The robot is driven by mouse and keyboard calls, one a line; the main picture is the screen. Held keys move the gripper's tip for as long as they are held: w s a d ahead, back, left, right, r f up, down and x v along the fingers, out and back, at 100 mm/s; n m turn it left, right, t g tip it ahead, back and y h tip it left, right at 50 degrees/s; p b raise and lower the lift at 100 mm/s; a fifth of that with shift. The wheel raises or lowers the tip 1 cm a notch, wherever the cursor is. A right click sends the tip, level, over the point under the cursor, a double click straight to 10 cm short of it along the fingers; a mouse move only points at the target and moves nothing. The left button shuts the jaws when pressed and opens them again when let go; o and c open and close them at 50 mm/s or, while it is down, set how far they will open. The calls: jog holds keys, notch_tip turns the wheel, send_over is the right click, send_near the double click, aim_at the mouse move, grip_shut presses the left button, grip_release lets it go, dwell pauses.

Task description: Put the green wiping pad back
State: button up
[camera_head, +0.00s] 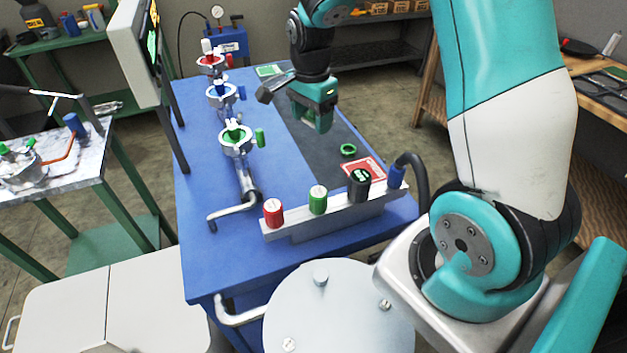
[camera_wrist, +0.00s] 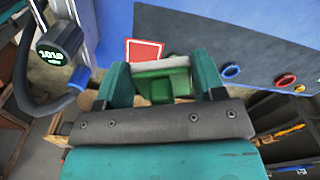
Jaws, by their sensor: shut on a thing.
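The green wiping pad (camera_wrist: 162,82) is between my gripper's (camera_wrist: 161,88) jaws in the wrist view, a green block with a pale face along its far side. In the head view my gripper (camera_head: 316,112) hangs over the dark strip of the blue table, with the pad (camera_head: 324,124) low between its jaws. It appears held above the surface; the exact gap is unclear. A green rectangle (camera_head: 270,71) lies flat at the table's far end. A red rectangle (camera_head: 363,170) lies near the front; it also shows in the wrist view (camera_wrist: 144,52).
A raised rail (camera_head: 335,214) with a red knob, green knob and black display gauge (camera_head: 359,186) stands at the table front. A green ring (camera_head: 348,150) lies behind it. Clamped vacuum fittings (camera_head: 236,138) line the left side, beside a monitor (camera_head: 133,50).

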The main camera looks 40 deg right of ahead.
aim_at(312, 182)
notch_tip(312, 182, down, 17)
jog(key=shift+f+p, duration=0.1)
jog(key=shift+p, duration=0.65)
jog(key=shift+f, duration=0.15)
jog(key=o, duration=1)
